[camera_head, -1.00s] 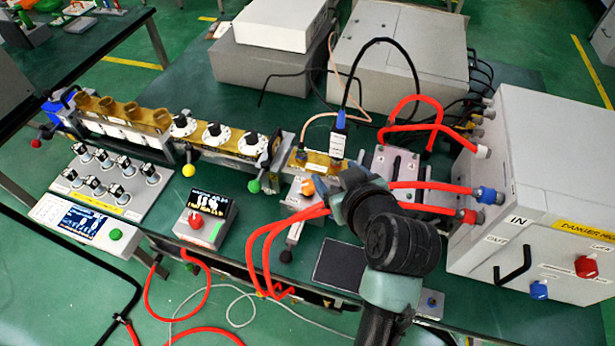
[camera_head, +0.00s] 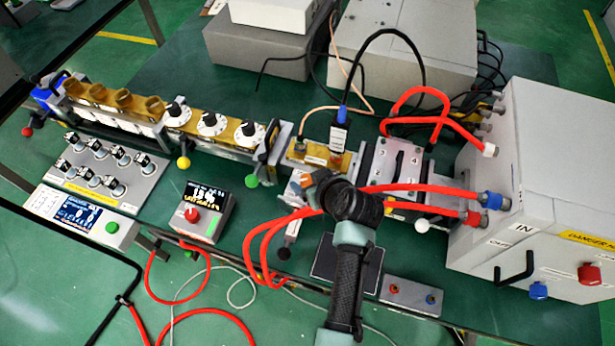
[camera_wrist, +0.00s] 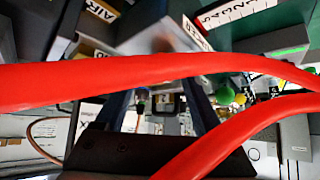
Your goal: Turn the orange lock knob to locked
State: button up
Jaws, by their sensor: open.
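A small orange part (camera_head: 307,181), which looks like the lock knob, shows just left of my dark wrist in the head view. It is partly covered, and its turn position cannot be told. My gripper is mostly hidden behind my wrist in the head view. In the wrist view my gripper (camera_wrist: 158,97) shows two dark fingers spread apart, with nothing between them. Metal and brass-coloured parts lie beyond the fingers. I cannot pick out the orange knob in the wrist view.
Red hoses (camera_head: 420,189) run beside my wrist and cross close in front of the wrist camera (camera_wrist: 120,82). A display box with a red knob (camera_head: 192,215) stands to the left. A grey cabinet (camera_head: 530,180) stands at the right. A button box (camera_head: 411,295) lies at the front edge.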

jog(key=shift+w+a+f, duration=0.25)
jog(key=shift+w+f, duration=0.25)
grip_shut()
